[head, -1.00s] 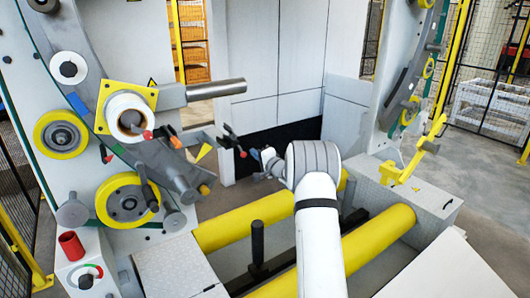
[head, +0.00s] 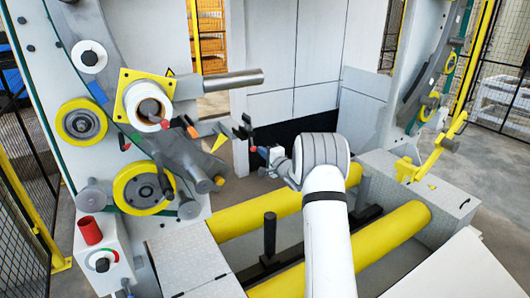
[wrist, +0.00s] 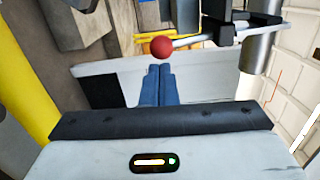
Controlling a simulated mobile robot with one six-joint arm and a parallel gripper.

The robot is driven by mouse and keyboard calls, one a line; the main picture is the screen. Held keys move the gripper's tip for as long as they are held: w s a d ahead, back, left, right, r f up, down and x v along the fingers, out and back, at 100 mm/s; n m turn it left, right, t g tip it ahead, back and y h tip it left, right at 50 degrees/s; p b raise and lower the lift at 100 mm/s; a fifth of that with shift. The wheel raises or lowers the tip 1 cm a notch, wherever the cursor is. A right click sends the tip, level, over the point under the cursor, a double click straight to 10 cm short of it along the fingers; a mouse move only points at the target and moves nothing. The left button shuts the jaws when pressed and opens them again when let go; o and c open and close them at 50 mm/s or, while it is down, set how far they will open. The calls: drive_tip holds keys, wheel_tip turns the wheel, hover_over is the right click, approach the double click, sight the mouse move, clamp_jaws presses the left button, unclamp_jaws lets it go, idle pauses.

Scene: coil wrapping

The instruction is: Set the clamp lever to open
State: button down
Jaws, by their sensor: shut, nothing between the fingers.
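The clamp lever is a thin rod ending in a red ball knob (head: 253,149), among dark clamp parts (head: 243,129) beside the left machine frame. In the wrist view the red ball (wrist: 162,47) sits just past my fingertips, with its grey rod running right to dark brackets. My gripper (head: 264,152) points at the knob from the right in the head view. Its blue fingers (wrist: 158,72) are together with nothing between them. Whether the tips touch the ball I cannot tell. My own arm hides part of the gripper in the head view.
A grey mandrel bar (head: 232,82) sticks out above the lever. A white roll (head: 146,106) and yellow rollers (head: 144,188) are on the left frame. Yellow floor rollers (head: 250,217) lie below my arm. A control box with a red cylinder (head: 90,231) stands lower left.

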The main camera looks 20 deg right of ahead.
drive_tip(key=shift+d, duration=0.1)
drive_tip(key=s+d+b, duration=0.2)
drive_tip(key=s+d, duration=0.4)
drive_tip(key=s, duration=0.4)
drive_tip(key=s+a+r+n+g+h, duration=0.5)
drive_tip(key=s+a+r+h, duration=0.25)
drive_tip(key=s, duration=0.35)
drive_tip(key=s+a+f+n+g+y, duration=0.1)
drive_tip(key=s+a+n+g, duration=0.2)
drive_tip(key=s, duration=0.7)
drive_tip(key=s+a+f+n+g+y, duration=0.1)
drive_tip(key=s+a+n+g, duration=0.2)
drive_tip(key=s+a, duration=0.3)
drive_tip(key=s+a+f+n+g+y, duration=0.1)
drive_tip(key=s+a+n+g, duration=0.2)
drive_tip(key=s, duration=1.3)
drive_tip(key=shift+a+n, duration=0.8)
drive_tip(key=shift+a, duration=0.25)
